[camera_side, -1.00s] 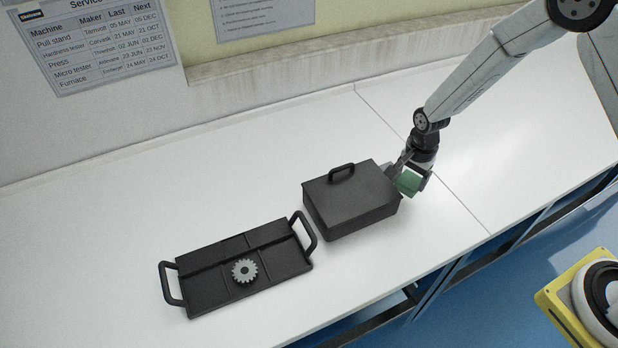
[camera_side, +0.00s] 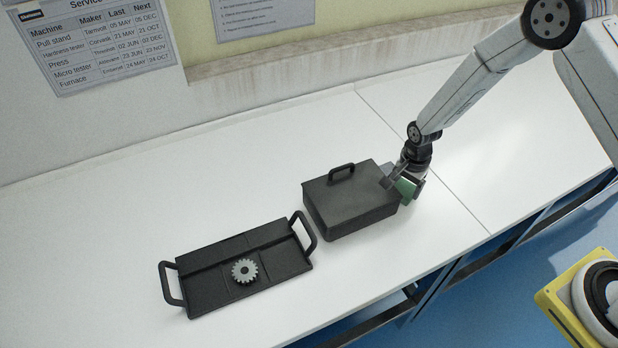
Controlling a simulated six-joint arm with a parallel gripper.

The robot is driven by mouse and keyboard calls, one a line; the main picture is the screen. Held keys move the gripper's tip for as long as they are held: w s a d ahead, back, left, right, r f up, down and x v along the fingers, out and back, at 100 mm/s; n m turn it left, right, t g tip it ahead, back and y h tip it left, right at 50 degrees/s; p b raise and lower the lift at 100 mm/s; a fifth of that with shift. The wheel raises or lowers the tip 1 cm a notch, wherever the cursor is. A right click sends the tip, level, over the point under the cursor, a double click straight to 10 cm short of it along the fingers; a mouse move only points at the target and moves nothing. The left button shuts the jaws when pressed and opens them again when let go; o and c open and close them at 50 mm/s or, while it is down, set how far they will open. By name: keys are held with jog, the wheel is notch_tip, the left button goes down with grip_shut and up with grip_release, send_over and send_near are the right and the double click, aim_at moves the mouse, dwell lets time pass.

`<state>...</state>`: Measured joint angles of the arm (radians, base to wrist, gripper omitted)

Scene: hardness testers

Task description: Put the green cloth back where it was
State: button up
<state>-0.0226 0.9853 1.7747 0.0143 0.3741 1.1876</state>
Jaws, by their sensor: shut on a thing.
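The green cloth (camera_side: 404,188) is held in my gripper (camera_side: 402,186), which is shut on it. The cloth is just right of the dark lidded box (camera_side: 350,200), near its right end. I cannot tell whether the cloth touches the box or the bench. Part of the cloth is hidden by the gripper's fingers.
A dark tray (camera_side: 205,292) with two handles lies left of the box. A grey gear (camera_side: 244,270) rests in it. The white bench (camera_side: 100,220) is clear at the left and behind. The bench's front edge drops to a blue floor.

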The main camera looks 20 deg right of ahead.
aim_at(405, 189)
jog(key=o, duration=0.9)
jog(key=shift+f, duration=0.15)
jog(key=shift+o, duration=0.2)
jog(key=shift+r, duration=0.2)
notch_tip(405, 189, up, 12)
dwell(0.6)
